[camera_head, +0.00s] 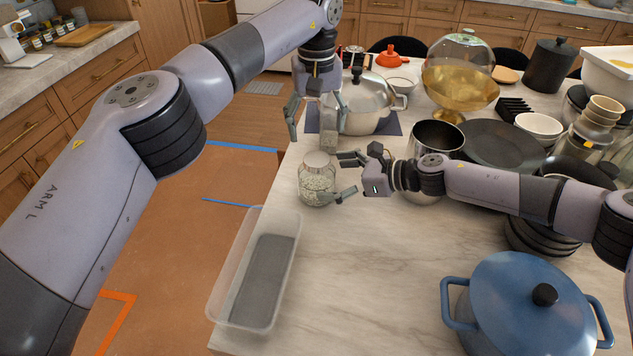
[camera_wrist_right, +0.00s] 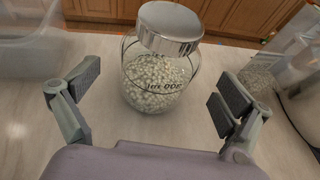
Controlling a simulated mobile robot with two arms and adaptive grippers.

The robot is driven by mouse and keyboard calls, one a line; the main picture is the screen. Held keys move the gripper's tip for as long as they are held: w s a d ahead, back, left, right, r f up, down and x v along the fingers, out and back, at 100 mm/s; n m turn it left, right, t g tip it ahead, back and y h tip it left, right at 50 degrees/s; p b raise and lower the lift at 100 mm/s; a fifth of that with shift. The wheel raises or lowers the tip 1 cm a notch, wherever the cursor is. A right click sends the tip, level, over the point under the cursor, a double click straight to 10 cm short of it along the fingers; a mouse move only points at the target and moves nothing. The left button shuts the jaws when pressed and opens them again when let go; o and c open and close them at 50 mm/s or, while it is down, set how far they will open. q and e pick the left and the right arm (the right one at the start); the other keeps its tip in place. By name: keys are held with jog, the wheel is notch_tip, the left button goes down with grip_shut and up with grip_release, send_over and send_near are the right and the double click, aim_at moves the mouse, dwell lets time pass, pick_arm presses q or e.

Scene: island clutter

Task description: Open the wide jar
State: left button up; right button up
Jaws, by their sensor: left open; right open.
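The wide jar (camera_head: 317,184) is clear glass, filled with small pale pieces, and has a silver metal lid on top. It stands upright on the marble counter near its left edge. My right gripper (camera_head: 346,177) is open, with its fingers pointing at the jar from the right. In the right wrist view the jar (camera_wrist_right: 155,75) stands ahead, between and beyond the two spread fingers (camera_wrist_right: 160,105), with the lid on. My left gripper (camera_head: 315,125) is open and points down, above and behind the jar, apart from the lid.
A clear plastic bin (camera_head: 257,265) sits at the counter's left edge. A metal pot (camera_head: 365,105) stands behind my left gripper. A steel pot (camera_head: 437,138), dark pan (camera_head: 503,145) and blue pot (camera_head: 530,305) stand to the right. The counter's front middle is clear.

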aim_at(317, 158)
jog(key=x, duration=0.2)
jog(key=shift+w+a+f, duration=0.1)
jog(key=shift+a+f, duration=0.05)
jog(key=shift+a, duration=0.15)
pick_arm(q)
jog(key=shift+s+d+r, duration=0.1)
jog(key=shift+s+r, duration=0.05)
pick_arm(e)
jog(key=shift+w+a+f, duration=0.1)
jog(key=shift+a+f, duration=0.05)
jog(key=shift+a, duration=0.3)
jog(key=shift+w, duration=0.1)
jog(key=c, duration=1.9)
pick_arm(q)
jog(key=m, duration=0.2)
jog(key=shift+m, duration=0.4)
pick_arm(e)
grip_shut()
pick_arm(q)
jog(key=shift+f+m, duration=0.2)
jog(key=shift+m, duration=0.5)
jog(key=shift+f, duration=3.9)
